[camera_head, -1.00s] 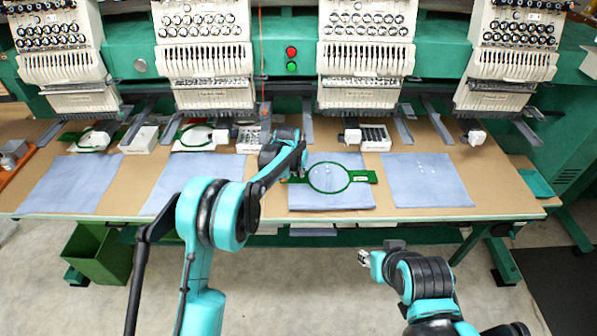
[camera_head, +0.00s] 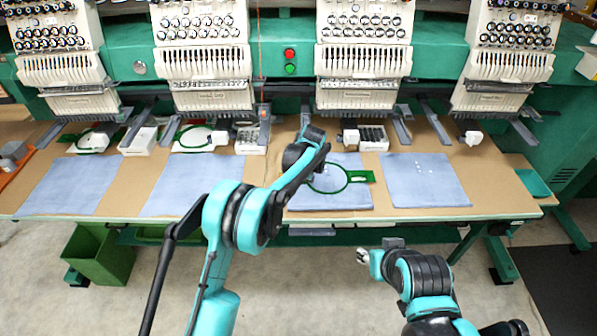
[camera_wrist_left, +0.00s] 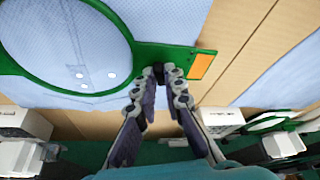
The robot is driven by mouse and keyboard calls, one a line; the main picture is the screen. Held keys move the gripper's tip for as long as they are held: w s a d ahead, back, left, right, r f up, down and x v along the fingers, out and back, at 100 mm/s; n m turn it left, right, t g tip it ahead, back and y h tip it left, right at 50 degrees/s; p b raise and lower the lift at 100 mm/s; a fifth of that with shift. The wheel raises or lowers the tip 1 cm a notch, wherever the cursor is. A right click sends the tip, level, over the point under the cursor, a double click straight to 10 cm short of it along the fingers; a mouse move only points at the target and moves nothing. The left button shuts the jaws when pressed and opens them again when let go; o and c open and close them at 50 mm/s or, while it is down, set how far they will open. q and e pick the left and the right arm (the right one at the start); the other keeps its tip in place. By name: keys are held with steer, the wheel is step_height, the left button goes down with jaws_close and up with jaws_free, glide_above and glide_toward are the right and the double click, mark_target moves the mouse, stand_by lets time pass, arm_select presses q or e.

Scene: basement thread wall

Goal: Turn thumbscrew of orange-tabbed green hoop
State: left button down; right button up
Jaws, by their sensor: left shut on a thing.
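The green hoop (camera_head: 347,184) lies on a blue cloth (camera_head: 335,201) on the table, right of centre in the head view. In the left wrist view the hoop (camera_wrist_left: 118,88) shows with its orange tab (camera_wrist_left: 201,66) beside my left gripper (camera_wrist_left: 160,76). The fingertips are closed around a small dark thumbscrew (camera_wrist_left: 158,68) at the hoop's edge, which they partly cover. In the head view my left arm hides these fingertips and the hoop's left end. My right gripper (camera_head: 363,257) is held in front of the table, away from the hoop; its jaw opening is too small to judge.
More blue cloths (camera_head: 427,180) lie on the tan table (camera_head: 481,208) on both sides. White embroidery heads (camera_head: 367,45) hang over the back edge. Other green hoops (camera_head: 193,138) sit at the back left. A green bin (camera_head: 98,258) stands below the front edge.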

arm_select(q)
steer(key=n, duration=0.3)
steer(key=n+g+y+p, duration=0.1)
steer(key=n, duration=0.2)
steer(key=shift+w+d+y, duration=0.15)
steer(key=shift+d+y, duration=0.05)
steer(key=shift+y, duration=0.1)
steer(key=shift+g, duration=0.3)
steer(key=c, duration=1.6)
jaws_free()
steer(key=v, duration=1.2)
steer(key=shift+d, duration=0.15)
